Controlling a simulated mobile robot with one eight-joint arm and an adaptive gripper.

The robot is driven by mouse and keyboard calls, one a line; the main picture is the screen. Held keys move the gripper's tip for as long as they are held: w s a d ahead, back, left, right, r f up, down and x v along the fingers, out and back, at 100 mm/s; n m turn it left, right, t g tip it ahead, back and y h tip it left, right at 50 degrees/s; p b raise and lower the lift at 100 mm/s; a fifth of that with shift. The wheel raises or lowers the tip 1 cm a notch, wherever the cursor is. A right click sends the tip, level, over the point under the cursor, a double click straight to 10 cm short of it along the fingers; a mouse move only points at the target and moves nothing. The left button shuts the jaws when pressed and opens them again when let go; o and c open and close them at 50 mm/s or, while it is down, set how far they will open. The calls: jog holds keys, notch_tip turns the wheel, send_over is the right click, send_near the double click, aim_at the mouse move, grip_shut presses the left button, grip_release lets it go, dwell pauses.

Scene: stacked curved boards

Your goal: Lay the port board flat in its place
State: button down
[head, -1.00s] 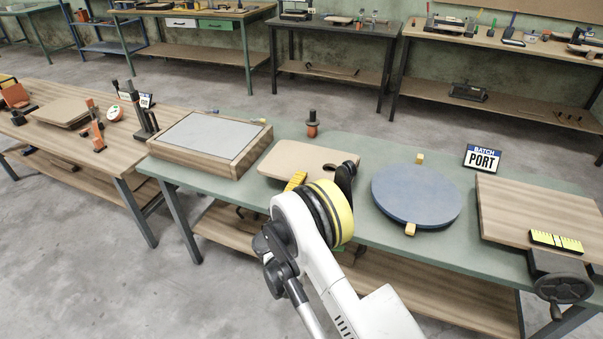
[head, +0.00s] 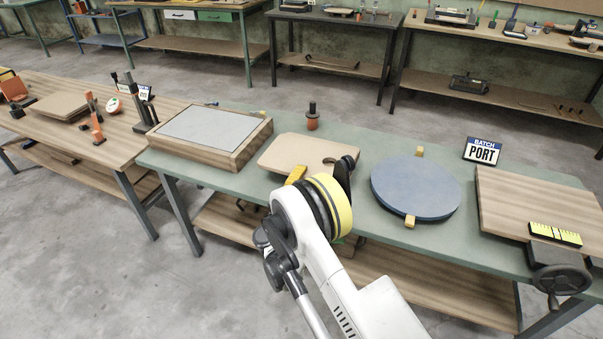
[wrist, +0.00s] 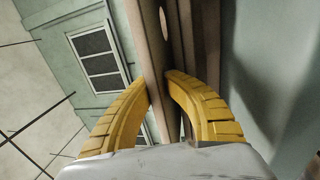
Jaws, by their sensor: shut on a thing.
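A tan board (head: 300,150) with rounded corners lies on the green bench, left of the blue round disc. I cannot tell from the head view whether it is one board or a stack. My gripper's yellow fingers (head: 295,175) are at its near edge, partly hidden by my arm. In the wrist view, my gripper (wrist: 157,78) has one finger on each side of a brown board edge (wrist: 150,50), shut on it. More brown layers show beside it there. A "BATCH PORT" sign (head: 482,151) stands at the back right of the bench.
The blue disc (head: 415,185) has yellow blocks at its front and back. A wooden slab (head: 530,205) lies at the right, with a handwheel (head: 560,280) in front. A wooden frame with a grey panel (head: 212,132) is at the left.

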jog(key=shift+f, duration=0.55)
jog(key=c, duration=1.6)
grip_release()
jog(key=shift+f, duration=0.2)
